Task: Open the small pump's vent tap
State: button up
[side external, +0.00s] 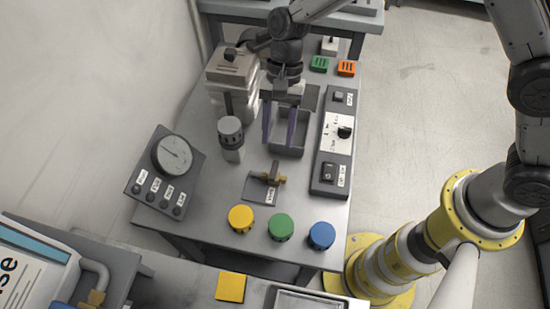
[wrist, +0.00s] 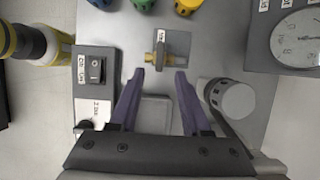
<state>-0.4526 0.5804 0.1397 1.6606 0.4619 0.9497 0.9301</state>
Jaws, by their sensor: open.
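A small brass tap (side external: 272,179) with a short grey-brown lever stands on a grey labelled plate on the bench, in front of my gripper. In the wrist view the tap (wrist: 159,61) lies just beyond the fingertips, near the middle between them. Its lever runs roughly along the fingers' direction and across the brass body. My gripper (side external: 279,142) points down over a grey open tray, its two purple fingers apart with nothing between them. The fingers also show in the wrist view (wrist: 160,74). I cannot tell which body is the small pump.
A grey cylinder (side external: 231,141) stands left of my gripper, near the fingers. A switch panel (side external: 333,145) with a dial lies to the right. A gauge box (side external: 165,170) is at left. Yellow (side external: 241,219), green (side external: 281,227) and blue (side external: 321,235) knobs line the front edge.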

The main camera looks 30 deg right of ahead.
aim_at(274, 168)
jog(key=x, duration=0.7)
jog(key=shift+f, duration=0.1)
grip_shut()
